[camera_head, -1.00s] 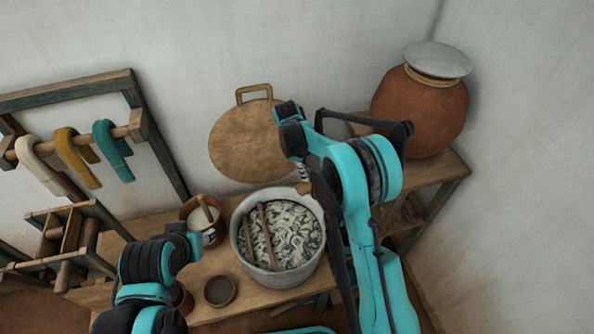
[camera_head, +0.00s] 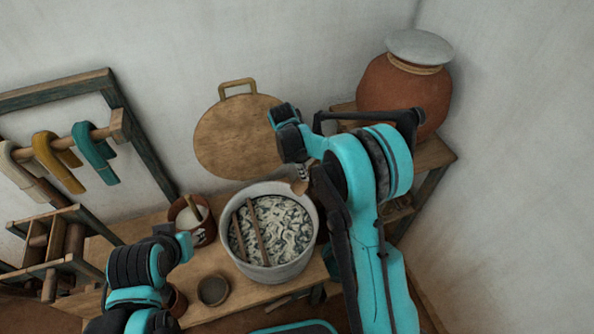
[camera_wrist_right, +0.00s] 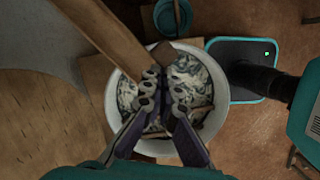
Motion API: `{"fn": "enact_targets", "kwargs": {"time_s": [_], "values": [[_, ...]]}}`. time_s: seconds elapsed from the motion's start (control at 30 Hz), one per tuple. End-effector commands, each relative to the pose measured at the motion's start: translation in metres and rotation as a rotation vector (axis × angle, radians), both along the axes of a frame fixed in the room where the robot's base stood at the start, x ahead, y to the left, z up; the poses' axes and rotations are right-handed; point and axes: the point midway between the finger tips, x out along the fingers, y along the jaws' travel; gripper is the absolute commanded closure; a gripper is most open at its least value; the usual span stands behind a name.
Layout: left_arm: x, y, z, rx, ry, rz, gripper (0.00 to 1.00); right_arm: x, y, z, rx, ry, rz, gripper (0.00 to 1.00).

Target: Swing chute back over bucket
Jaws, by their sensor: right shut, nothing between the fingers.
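The grey-white bucket (camera_head: 282,272) stands on the wooden bench, full of pale, dark-flecked stuff with two sticks across it. A wooden piece, apparently the chute (camera_head: 301,187), shows at the bucket's far right rim, mostly hidden by my right arm. In the right wrist view the chute (camera_wrist_right: 108,38) runs from the upper left to above the bucket (camera_wrist_right: 219,112). My right gripper (camera_head: 304,171) is shut and empty, its fingertips (camera_wrist_right: 163,87) close to the chute's end; contact is unclear.
A brown pot (camera_head: 200,236) with a pale filling and a small bowl (camera_head: 214,290) stand left of the bucket. A round wooden board (camera_head: 235,145) leans on the wall. A clay jar (camera_head: 402,95) stands at back right. A wooden rack (camera_head: 60,92) is at left.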

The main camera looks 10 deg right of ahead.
Motion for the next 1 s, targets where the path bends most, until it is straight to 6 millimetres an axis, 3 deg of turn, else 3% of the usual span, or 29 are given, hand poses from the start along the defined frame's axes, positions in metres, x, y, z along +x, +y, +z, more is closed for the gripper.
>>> {"fn": "enact_targets", "kwargs": {"time_s": [0.5, 0.9, 1.0], "values": [[0.000, 0.000, -0.013, 0.000, 0.000, 0.000, 0.60, -0.041, -0.073, -0.001, 0.000, 0.000, 0.480, 1.00], [0.000, 0.000, -0.018, 0.000, 0.000, 0.000, 0.60, -0.045, -0.135, 0.000, -0.001, -0.001, 0.843, 1.00], [0.000, 0.000, -0.019, 0.000, 0.000, 0.000, 0.60, -0.043, -0.146, 0.000, 0.000, 0.000, 0.862, 1.00]]}}
